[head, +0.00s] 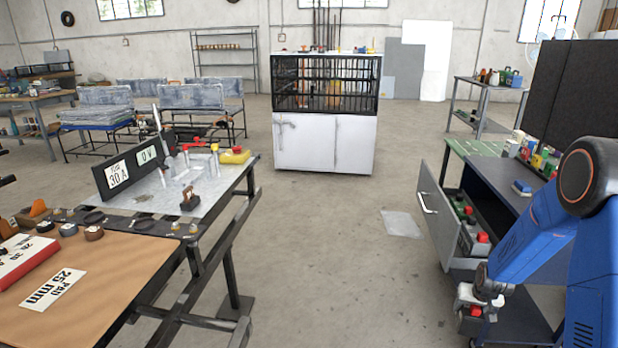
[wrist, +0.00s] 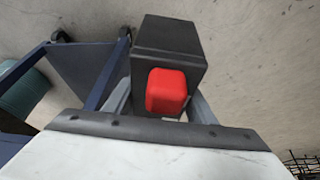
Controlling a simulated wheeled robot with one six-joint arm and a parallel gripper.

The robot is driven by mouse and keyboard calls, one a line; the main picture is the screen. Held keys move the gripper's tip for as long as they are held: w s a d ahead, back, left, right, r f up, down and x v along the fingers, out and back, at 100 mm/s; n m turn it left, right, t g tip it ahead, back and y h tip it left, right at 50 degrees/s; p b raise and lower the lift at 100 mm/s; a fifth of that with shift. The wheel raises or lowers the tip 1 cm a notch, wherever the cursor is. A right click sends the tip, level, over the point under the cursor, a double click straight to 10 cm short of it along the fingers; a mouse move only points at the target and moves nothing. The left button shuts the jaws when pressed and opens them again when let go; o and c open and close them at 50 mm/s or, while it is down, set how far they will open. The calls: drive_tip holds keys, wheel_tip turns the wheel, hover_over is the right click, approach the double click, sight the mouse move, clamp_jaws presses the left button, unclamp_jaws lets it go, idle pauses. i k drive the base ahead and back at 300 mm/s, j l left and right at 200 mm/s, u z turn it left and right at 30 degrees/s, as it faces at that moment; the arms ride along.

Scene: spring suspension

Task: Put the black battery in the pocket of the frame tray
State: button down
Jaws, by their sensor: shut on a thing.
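My gripper (head: 476,312) is at the lower right in the head view, beside the open drawer. It is shut on a black battery (wrist: 168,42) with a red cap (wrist: 166,91), which fills the middle of the wrist view. The gripper's fingers show on both sides of the battery in the wrist view (wrist: 160,108). The floor shows behind the battery, so it is held clear of the bench. In the head view the held battery is small and mostly hidden. I cannot make out the frame tray or its pocket for sure in either view.
The open drawer (head: 434,214) of the right bench (head: 509,184) holds several red-capped blocks. A steel-topped bench (head: 160,192) with 30 A and 0 V signs stands left, behind a brown tabletop (head: 90,290). A white cabinet (head: 322,145) stands at the back.

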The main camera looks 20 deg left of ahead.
sight(189, 178)
drive_tip(key=u, duration=0.25)
drive_tip(key=i+j+u, duration=0.2)
drive_tip(key=i, duration=0.35)
drive_tip(key=i+u, duration=0.25)
drive_tip(key=i, duration=0.3)
drive_tip(key=i+l+u, duration=0.2)
drive_tip(key=i, duration=0.35)
drive_tip(key=i+u, duration=0.25)
drive_tip(key=i, duration=0.3)
drive_tip(key=i+l+u, duration=0.2)
drive_tip(key=i, duration=0.3)
drive_tip(key=i+l+u, duration=0.25)
drive_tip(key=i+l, duration=0.2)
drive_tip(key=i+l+u, duration=0.55)
drive_tip(key=l, duration=0.3)
drive_tip(key=i+l+u, duration=0.4)
drive_tip(key=l, duration=0.25)
drive_tip(key=i+l+u, duration=0.4)
drive_tip(key=l, duration=0.3)
drive_tip(key=i+l+u, duration=0.2)
drive_tip(key=l, duration=0.25)
drive_tip(key=l+u, duration=0.15)
drive_tip(key=l, duration=0.25)
